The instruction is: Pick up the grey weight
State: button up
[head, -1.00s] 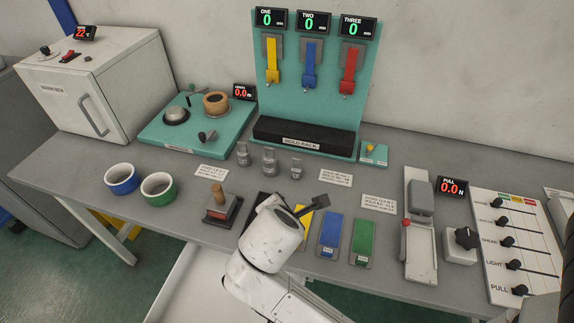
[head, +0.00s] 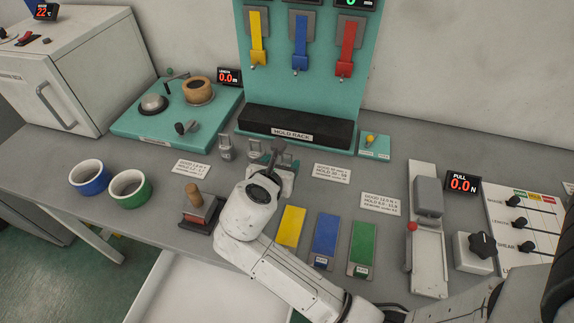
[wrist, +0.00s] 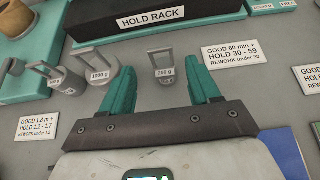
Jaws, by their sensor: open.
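Three small grey weights with loop handles stand in a row on the bench. In the wrist view, the 250 g weight (wrist: 163,72) stands upright just beyond and between my fingertips. The 1000 g weight (wrist: 98,72) is to its left, beside my left finger, and a third weight (wrist: 58,78) is further left, its label hard to read. My gripper (wrist: 162,80) is open and empty, with teal fingers. In the head view, my gripper (head: 280,172) hides much of the row's right end; the left weight (head: 225,147) and middle weight (head: 254,149) show partly.
The black hold rack (head: 297,132) stands just behind the weights. A teal rewinding board (head: 178,125) is at left, with blue (head: 88,176) and green (head: 130,187) cups and a stamp (head: 199,207) in front. Yellow, blue (head: 325,238) and green (head: 363,245) pads lie right of my arm.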

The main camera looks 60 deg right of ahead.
aim_at(287, 162)
jog(key=x, duration=0.4)
jog(key=shift+d, duration=0.45)
jog(key=shift+c, duration=0.2)
grip_shut()
jog(key=shift+r, duration=0.5)
notch_tip(287, 162, up, 2)
jog(key=shift+r, duration=0.15)
jog(key=s+a+r+p, duration=0.1)
jog(key=s+a+r, duration=0.5)
jog(key=s+r, duration=0.3)
jog(key=s, duration=0.3)
jog(key=shift+s+a+r, duration=0.15)
jog(key=shift+a+r, duration=0.2)
jog(key=shift+a, duration=0.05)
